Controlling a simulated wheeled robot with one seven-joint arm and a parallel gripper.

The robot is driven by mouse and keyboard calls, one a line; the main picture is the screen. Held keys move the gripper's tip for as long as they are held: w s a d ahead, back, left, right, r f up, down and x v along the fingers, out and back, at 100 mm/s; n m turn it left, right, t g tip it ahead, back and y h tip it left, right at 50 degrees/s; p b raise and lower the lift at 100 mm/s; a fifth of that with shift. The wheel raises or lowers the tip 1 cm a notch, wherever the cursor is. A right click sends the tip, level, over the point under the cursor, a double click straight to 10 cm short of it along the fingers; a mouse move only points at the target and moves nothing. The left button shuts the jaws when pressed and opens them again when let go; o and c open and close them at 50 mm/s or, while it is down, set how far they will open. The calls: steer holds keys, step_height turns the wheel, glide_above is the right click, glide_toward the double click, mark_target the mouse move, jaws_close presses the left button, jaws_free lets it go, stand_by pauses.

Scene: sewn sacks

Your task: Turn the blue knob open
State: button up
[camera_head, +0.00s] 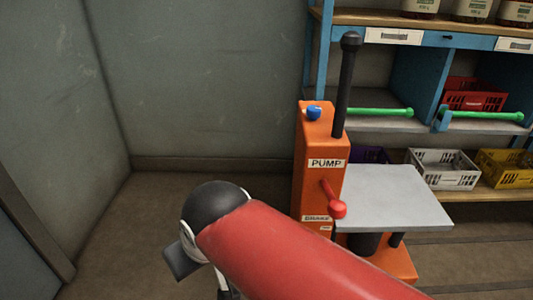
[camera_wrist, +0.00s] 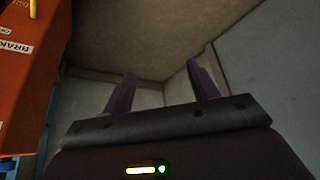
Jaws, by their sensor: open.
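The blue knob (camera_head: 314,113) sits on top of the orange pump housing (camera_head: 312,148), left of a tall black lever. My gripper (camera_wrist: 163,84) shows in the wrist view with its two purple fingers apart and nothing between them. In the head view my red arm reaches in low, left of and in front of the pump; the fingers are hidden there. The gripper is apart from the knob and lower than it. In the wrist view the orange housing shows at the left edge with a partly cut-off label; the blue knob is not visible there.
A red lever (camera_head: 337,208) juts from the pump's front. A grey plate (camera_head: 395,197) sits beside the pump. A blue shelf with green-handled bars (camera_head: 486,115), crates (camera_head: 443,168) and jars stands behind. Floor and wall at left are clear.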

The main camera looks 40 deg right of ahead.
steer(key=w+d+r+m+g+h+b, duration=0.1)
steer(key=w+d+r+m+h+b, duration=0.2)
steer(key=w+d+m, duration=0.45)
steer(key=m+g+h+b, duration=0.6)
steer(key=m+g+h, duration=0.35)
steer(key=m, duration=0.55)
glide_toward(314, 108)
steer(key=d+f, duration=0.1)
steer(key=d, duration=0.1)
steer(key=shift+g, duration=0.25)
steer(key=x, duration=0.8)
steer(key=shift+s, duration=0.15)
